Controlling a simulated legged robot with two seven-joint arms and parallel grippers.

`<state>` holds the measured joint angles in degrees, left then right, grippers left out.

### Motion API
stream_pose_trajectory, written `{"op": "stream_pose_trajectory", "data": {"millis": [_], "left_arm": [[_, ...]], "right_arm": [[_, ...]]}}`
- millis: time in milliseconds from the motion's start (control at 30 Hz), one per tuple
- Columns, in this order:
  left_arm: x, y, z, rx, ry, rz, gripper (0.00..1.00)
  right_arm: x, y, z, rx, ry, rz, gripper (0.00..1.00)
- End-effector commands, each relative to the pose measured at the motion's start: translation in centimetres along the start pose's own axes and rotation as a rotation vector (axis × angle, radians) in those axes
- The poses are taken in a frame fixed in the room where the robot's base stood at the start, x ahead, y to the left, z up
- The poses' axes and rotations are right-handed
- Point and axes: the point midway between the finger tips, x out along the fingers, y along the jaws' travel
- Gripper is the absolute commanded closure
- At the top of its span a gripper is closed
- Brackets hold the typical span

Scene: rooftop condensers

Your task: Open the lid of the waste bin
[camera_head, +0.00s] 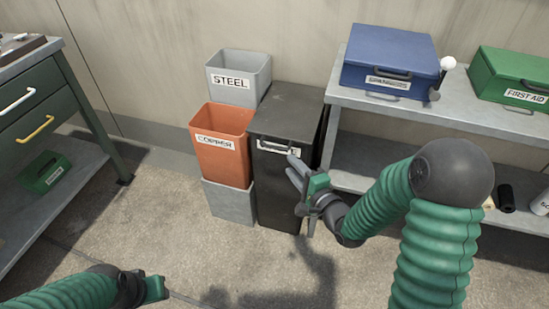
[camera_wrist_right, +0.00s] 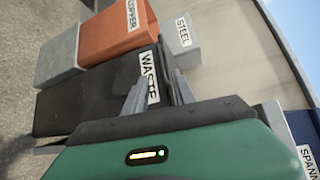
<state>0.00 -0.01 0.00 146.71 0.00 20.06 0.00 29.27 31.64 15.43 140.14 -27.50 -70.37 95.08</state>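The black waste bin (camera_head: 275,192) stands against the wall, with its flat dark lid (camera_head: 290,110) closed on top. A dark handle runs along the lid's front edge above a white label, partly covered by my right gripper in the head view. In the right wrist view the bin (camera_wrist_right: 75,105) and its WASTE label (camera_wrist_right: 149,77) appear sideways. My right gripper (camera_head: 294,168) is just in front of the bin's upper front; its two fingers (camera_wrist_right: 158,80) are apart, with nothing seen held. Contact with the handle cannot be told. My left gripper (camera_head: 153,288) is low at left, fingers unclear.
An orange COPPER bin (camera_head: 220,165) and a grey STEEL bin (camera_head: 240,90) stand left of the waste bin. A grey shelf (camera_head: 440,110) on the right carries a blue box (camera_head: 390,50) and a green first aid box (camera_head: 515,70). A green drawer bench (camera_head: 40,120) is at left.

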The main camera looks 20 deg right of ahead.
Motion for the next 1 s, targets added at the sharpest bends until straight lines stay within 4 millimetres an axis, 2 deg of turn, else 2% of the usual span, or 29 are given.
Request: {"op": "stream_pose_trajectory", "data": {"millis": [33, 200, 400, 567, 800, 1000], "left_arm": [[0.8, 0.0, 0.1, 0.000, 0.001, 0.000, 0.64], [2.5, 0.0, 0.6, 0.000, 0.001, 0.000, 0.64], [4.0, 0.0, 0.9, 0.000, 0.001, 0.000, 0.64], [4.2, 0.0, 1.0, 0.000, 0.001, 0.000, 0.64], [4.1, 0.0, 0.9, 0.000, 0.001, 0.000, 0.64], [4.2, 0.0, 0.9, 0.000, 0.001, 0.000, 0.64]], "right_arm": [[1.4, 0.3, 0.0, -0.002, -0.004, -0.003, 0.68], [5.9, 0.4, 0.1, -0.001, -0.002, -0.002, 0.68], [9.8, 0.2, 0.0, -0.001, -0.001, -0.001, 0.68], [11.0, -0.1, 0.1, 0.000, -0.001, 0.000, 0.68], [11.1, -0.2, 0.0, 0.000, 0.000, 0.001, 0.69], [11.1, -0.1, 0.0, -0.001, 0.000, 0.001, 0.96]]}}
